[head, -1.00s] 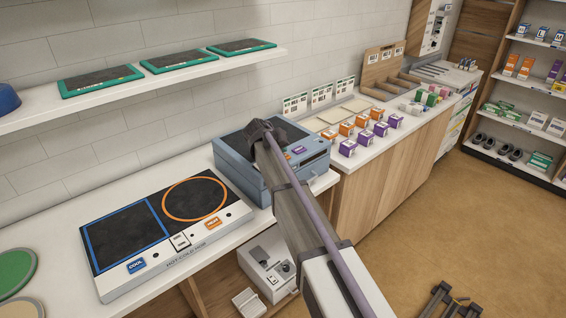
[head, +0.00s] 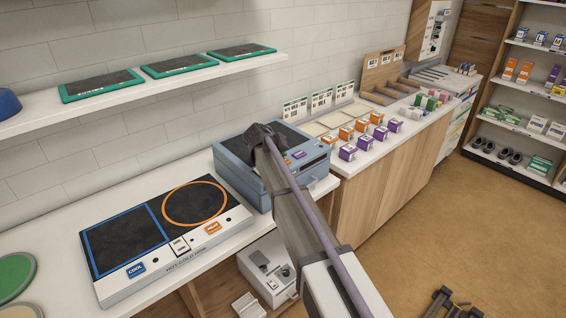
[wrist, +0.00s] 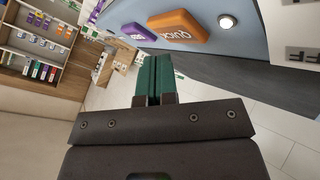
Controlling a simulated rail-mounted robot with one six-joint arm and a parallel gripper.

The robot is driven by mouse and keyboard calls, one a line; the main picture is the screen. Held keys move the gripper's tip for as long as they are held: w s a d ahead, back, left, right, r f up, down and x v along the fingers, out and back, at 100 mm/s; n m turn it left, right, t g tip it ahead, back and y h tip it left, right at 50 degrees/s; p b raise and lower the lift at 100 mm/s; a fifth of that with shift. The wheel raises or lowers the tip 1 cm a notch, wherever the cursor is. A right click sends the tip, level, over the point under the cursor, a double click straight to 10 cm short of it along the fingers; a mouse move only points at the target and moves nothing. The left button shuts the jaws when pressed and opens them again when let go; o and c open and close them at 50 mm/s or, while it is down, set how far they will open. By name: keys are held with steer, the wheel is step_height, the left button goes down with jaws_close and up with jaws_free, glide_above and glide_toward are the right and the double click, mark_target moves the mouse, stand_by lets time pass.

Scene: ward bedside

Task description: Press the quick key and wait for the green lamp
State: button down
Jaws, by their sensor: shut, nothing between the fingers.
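The blue-grey device (head: 238,172) stands on the white counter, with an orange key (head: 287,161) and a purple key (head: 299,155) on its front. In the wrist view the orange key (wrist: 180,28) reads "QUICK", seen upside down. The purple key (wrist: 138,32) is beside it, and a round lamp (wrist: 226,22) glows whitish, not green. My gripper (wrist: 155,58) has its green fingers shut and empty, with tips just short of the keys in the picture; I cannot tell whether they touch. In the head view my arm hides the fingers and part of the device.
A hot-cold hob (head: 150,262) lies to the left of the device on the counter. Small orange and purple boxes (head: 347,153) stand on the wooden counter to the right. A wall shelf (head: 30,118) holding green-edged plates runs above.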

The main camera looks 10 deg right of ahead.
stand_by(0.8)
steer(key=shift+f+b, duration=0.45)
steer(key=shift+f+b, duration=0.35)
stand_by(0.4)
steer(key=shift+r, duration=0.1)
steer(key=shift+r+p, duration=0.75)
steer(key=shift+p, duration=0.1)
step_height(320, 180, up, 5)
steer(key=p, duration=0.5)
steer(key=shift+r, duration=0.1)
stand_by(0.4)
